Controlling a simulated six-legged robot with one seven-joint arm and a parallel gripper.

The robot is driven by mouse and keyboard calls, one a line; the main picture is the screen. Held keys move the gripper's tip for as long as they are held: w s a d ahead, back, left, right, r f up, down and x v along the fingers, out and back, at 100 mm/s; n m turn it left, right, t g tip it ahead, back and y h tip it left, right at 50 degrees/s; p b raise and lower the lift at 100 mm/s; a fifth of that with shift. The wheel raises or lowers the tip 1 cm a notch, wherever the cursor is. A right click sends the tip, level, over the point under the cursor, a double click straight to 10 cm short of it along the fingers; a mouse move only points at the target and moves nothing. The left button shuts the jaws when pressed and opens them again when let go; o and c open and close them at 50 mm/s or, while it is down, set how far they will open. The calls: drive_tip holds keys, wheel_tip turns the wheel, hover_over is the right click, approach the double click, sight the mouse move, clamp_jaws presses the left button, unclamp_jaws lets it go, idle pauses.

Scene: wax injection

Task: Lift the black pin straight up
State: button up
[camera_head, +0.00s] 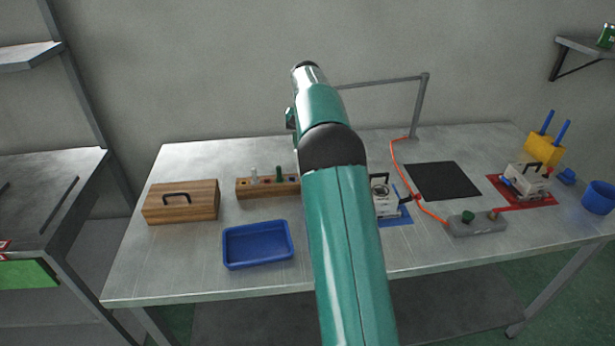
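A wooden block (246,190) stands near the back of the steel table. My teal arm crosses the middle of the picture and covers the block's right end. I cannot make out a black pin; it may be hidden behind my arm. My gripper does not show, so what it holds cannot be seen.
A wooden box (181,216) with a dark handle and a blue tray (227,256) are on the left. On the right are a black mat (443,181), a red mat (545,200) with a device, a grey control box (477,224) and a blue cup (599,198).

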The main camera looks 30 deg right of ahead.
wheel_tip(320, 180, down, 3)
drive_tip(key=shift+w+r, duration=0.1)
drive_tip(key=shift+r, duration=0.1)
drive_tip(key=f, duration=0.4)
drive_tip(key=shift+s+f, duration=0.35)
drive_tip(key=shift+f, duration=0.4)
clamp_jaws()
